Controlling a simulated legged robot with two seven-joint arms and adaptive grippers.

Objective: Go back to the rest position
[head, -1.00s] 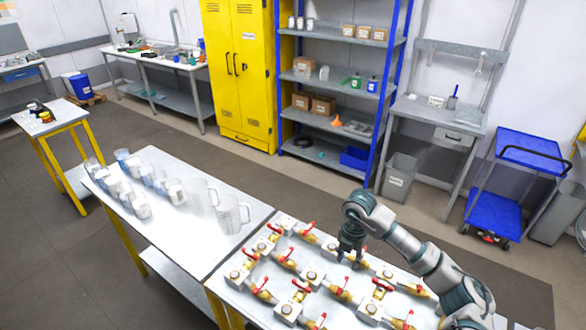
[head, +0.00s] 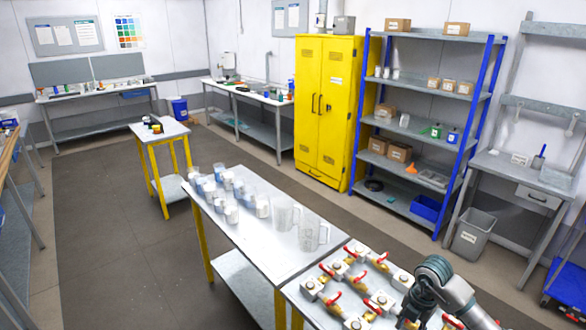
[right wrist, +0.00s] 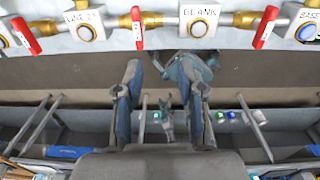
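In the head view my right arm comes in at the lower right over the valve bench. Its gripper (head: 410,312) hangs low over the bench, close to the valves (head: 372,306) with red handles, and is partly cut off by the frame edge. In the right wrist view the two fingers of my right gripper (right wrist: 161,66) stand apart with nothing between them. A row of brass valves with red handles (right wrist: 137,27) and labelled white blocks, one reading BLANK (right wrist: 198,22), runs along the top of that view. My left gripper shows in neither view.
The valve bench (head: 291,293) adjoins a white table (head: 262,238) with clear jugs (head: 310,232) and several beakers. A yellow cabinet (head: 323,110), a blue-framed shelf (head: 408,205) and a grey bin (head: 470,236) stand behind. The dark floor (head: 110,220) at left is open.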

